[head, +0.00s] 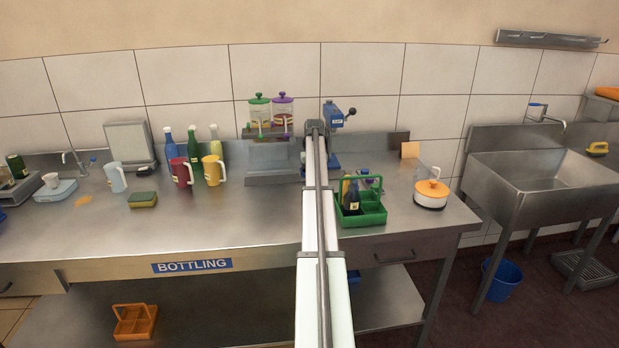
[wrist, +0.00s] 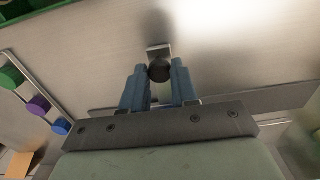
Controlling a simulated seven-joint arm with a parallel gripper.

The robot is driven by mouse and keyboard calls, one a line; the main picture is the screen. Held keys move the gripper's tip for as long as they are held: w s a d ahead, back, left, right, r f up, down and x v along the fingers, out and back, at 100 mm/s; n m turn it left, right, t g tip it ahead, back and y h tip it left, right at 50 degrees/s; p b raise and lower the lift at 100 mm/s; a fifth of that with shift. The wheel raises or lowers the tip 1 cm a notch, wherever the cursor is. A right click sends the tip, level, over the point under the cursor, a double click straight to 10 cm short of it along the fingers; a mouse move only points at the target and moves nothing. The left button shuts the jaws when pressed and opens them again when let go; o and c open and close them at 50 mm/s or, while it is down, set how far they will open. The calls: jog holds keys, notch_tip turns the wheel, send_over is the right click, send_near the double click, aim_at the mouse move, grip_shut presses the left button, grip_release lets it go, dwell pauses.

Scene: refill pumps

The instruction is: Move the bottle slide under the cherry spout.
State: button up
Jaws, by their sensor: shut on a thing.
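My gripper (wrist: 160,84) shows in the wrist view with its two blue fingers on either side of a dark round knob (wrist: 159,69), shut on it. The knob stands on a small metal tab (wrist: 158,50) over a bare steel surface. I cannot tell for sure whether this tab belongs to the bottle slide. In the head view, dispensers with a green lid (head: 260,100) and a purple lid (head: 282,99) stand on a rack above a steel tray (head: 272,179). My arm hides the gripper and part of that area there. I cannot make out which spout is cherry.
A green crate (head: 372,216) with bottles and a white-orange pot (head: 431,194) stand to the right of my arm. A blue press (head: 335,117) is just behind it. Bottles and a dark red jug (head: 181,172) stand left. The counter's front left is clear.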

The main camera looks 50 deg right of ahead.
jog(key=shift+w+a, duration=3.4)
jog(key=shift+w, duration=0.05)
jog(key=o, duration=0.9)
jog(key=shift+o, duration=0.2)
notch_tip(320, 180, up, 14)
jog(key=shift+a+f, duration=0.1)
